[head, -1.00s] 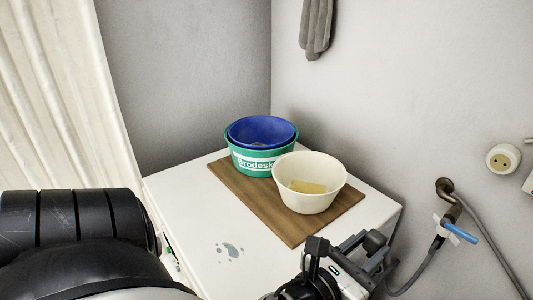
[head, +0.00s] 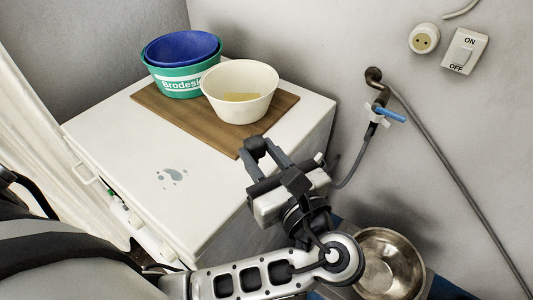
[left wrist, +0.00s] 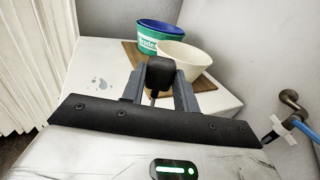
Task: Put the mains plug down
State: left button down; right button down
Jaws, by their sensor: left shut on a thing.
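The mains plug (head: 256,147) is a small dark block held between the fingertips of my left gripper (head: 266,158). In the left wrist view the plug (left wrist: 160,73) stands between the two grey fingers, with a dark cord running down from it. I cannot tell whether the plug touches the top. My right gripper is not in view.
A cream bowl (head: 240,107) and a green tub (head: 178,85) with a blue basin (head: 180,48) stand on the wooden board (head: 283,104). A wall socket (head: 424,39), switch (head: 464,52) and blue-handled tap (head: 391,115) are at right. A steel bowl (head: 400,265) is below. The cabinet's front left is clear.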

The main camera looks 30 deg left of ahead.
pick_arm(q)
jog(key=w+a+f+b, duration=0.1)
jog(key=w+a+f, duration=0.25)
jog(key=w, duration=0.45)
jog(key=b, duration=0.1)
send_over(270, 159)
jog(key=f, duration=0.5)
jog(key=shift+s+d+f, duration=0.2)
jog(key=shift+s+f, duration=0.05)
jog(key=shift+w+a+f, duration=0.1)
jog(key=shift+w+f, duration=0.05)
jog(key=shift+f, duration=0.1)
jog(key=f, duration=0.3)
jog(key=shift+w, duration=0.2)
jog(key=shift+f, duration=0.2)
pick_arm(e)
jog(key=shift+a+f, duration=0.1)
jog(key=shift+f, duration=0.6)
pick_arm(q)
jog(key=shift+f+b, duration=0.35)
jog(key=shift+f, duration=0.2)
jog(key=c, duration=1.1)
grip_release()
jog(key=shift+o, duration=0.2)
